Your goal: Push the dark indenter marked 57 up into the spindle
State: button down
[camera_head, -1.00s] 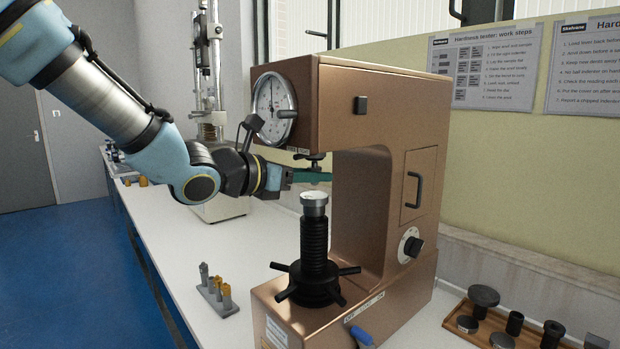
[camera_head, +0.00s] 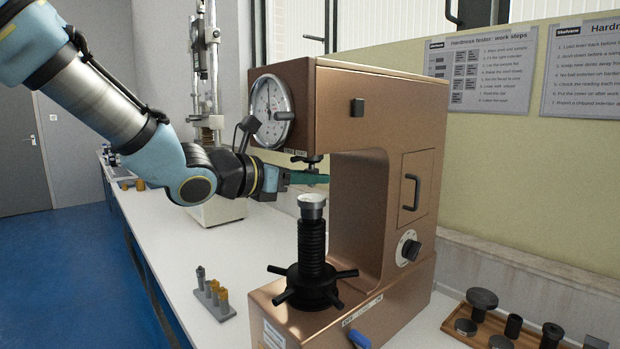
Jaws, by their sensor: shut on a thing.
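The copper-coloured hardness tester (camera_head: 340,110) stands on the white bench. Its spindle (camera_head: 306,158) hangs under the overhanging head, above the pale-topped anvil (camera_head: 312,200) on the black screw. My gripper (camera_head: 312,178), with teal fingers, reaches in from the left between spindle and anvil, close under the spindle. It is shut on a small dark piece at the spindle's lower end, the dark indenter. The fingers mostly hide the indenter, and its mark 57 cannot be read. I cannot tell how far the indenter sits inside the spindle.
A small grey rack (camera_head: 214,298) with grey and gold indenters stands on the bench at front left. A wooden tray (camera_head: 490,330) of dark and metal parts lies at lower right. The black handwheel (camera_head: 313,286) spreads its spokes below the anvil. Another tester (camera_head: 207,100) stands behind.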

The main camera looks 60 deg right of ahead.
jog(key=shift+r+p, duration=0.35)
jog(key=shift+r, duration=0.35)
jog(key=c, duration=0.5)
grip_release()
jog(key=shift+f, duration=0.1)
jog(key=shift+c, duration=1.1)
jog(key=f+v, duration=0.1)
jog(key=v, duration=0.6)
jog(key=shift+p, duration=0.3)
jog(key=shift+a+r, duration=0.1)
jog(key=shift+r, duration=0.05)
